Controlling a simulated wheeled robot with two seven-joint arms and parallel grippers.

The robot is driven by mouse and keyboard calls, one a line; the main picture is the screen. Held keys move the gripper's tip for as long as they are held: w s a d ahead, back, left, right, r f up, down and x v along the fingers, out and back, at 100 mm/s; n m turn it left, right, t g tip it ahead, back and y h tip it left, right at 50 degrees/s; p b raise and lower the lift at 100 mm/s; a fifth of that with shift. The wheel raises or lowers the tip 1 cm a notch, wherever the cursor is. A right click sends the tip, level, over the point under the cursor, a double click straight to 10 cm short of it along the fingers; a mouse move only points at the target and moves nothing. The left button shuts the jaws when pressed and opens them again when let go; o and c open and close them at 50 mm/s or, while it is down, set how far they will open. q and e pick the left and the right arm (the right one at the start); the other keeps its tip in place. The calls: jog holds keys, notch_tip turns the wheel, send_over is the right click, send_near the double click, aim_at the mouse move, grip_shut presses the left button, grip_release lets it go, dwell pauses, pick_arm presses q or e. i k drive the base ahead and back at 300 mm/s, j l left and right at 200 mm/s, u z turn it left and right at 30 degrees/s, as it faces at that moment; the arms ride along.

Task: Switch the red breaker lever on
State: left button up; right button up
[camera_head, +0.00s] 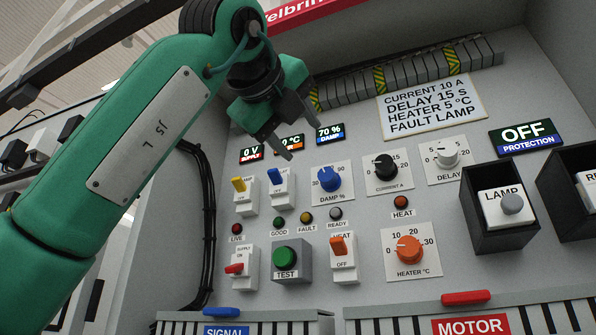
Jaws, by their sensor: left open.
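The red breaker lever (234,268) sits on a white breaker at the lower left of the panel. The label above it reads SUPPLY ON, and the lever sits below that label. My left gripper (299,136) is open and empty, above and to the right of the lever, in front of the upper panel near the small displays. It is well apart from the lever and partly covers the middle display. My right gripper is not in view.
Yellow (239,184) and blue (275,176) levers are above. The supply display (251,155) reads 0 V. Boxed switches (509,204) project at right.

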aim_at(235, 268)
jog(key=k+j, duration=0.25)
jog(key=k, duration=0.25)
jog(key=k+j, duration=0.2)
jog(key=k, duration=0.25)
jog(key=k+j, duration=0.25)
jog(key=k, duration=0.25)
